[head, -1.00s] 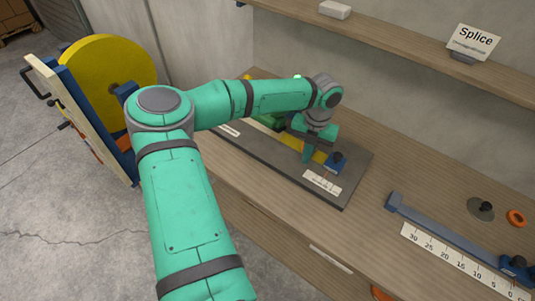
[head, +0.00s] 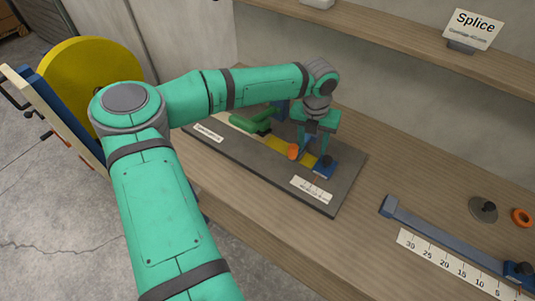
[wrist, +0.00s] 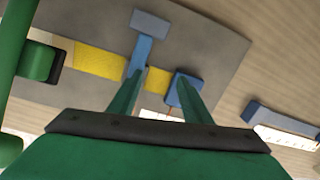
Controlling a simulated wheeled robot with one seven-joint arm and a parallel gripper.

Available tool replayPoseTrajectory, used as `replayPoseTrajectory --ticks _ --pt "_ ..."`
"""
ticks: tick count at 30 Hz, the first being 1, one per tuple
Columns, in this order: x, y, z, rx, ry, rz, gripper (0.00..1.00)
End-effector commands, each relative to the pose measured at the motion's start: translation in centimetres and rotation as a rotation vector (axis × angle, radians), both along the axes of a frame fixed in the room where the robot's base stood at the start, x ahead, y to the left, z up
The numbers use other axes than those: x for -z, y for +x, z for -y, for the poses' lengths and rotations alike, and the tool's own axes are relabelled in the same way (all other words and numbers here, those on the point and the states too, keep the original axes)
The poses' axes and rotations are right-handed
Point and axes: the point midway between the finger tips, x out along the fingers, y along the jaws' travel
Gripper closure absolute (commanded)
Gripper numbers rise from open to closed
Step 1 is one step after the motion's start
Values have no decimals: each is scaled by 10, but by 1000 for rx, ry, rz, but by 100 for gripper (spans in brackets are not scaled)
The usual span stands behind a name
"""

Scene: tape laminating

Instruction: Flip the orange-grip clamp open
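The clamp's orange grip (head: 293,151) shows in the head view as a short cylinder over the yellow strip (head: 277,144) on the dark base plate. A blue arm (wrist: 143,52) runs from a blue-grey block (wrist: 150,22) across the yellow strip in the wrist view, partly covered by my left finger. The orange grip is hidden there. My gripper (head: 314,148) points down just right of the orange grip. Its two fingers are apart with nothing seen held between them, as the wrist view also shows (wrist: 160,95). I cannot tell whether a finger touches the arm.
A blue block with a black knob (head: 325,165) stands close to the right of my fingers. A green clamp (head: 255,122) stands at left on the base plate (head: 240,150). A blue rail and ruler (head: 450,262) lie at right. The bench between is clear.

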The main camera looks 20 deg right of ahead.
Motion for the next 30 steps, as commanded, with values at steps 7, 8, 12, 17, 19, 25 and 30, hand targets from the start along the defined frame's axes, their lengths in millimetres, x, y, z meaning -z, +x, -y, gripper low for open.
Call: replayPoseTrajectory --ticks 7,8,12,17,19,25,30 --pt "-14 10 -50 -44 10 6 57" --pt "-15 10 -50 -42 10 5 57" --pt "-23 7 -46 -33 9 5 57" --pt "-33 8 -46 -34 7 5 57" --pt "-37 8 -47 -36 7 4 57" --pt "-49 9 -49 -39 6 4 57" --pt "-60 9 -49 -40 6 4 57"
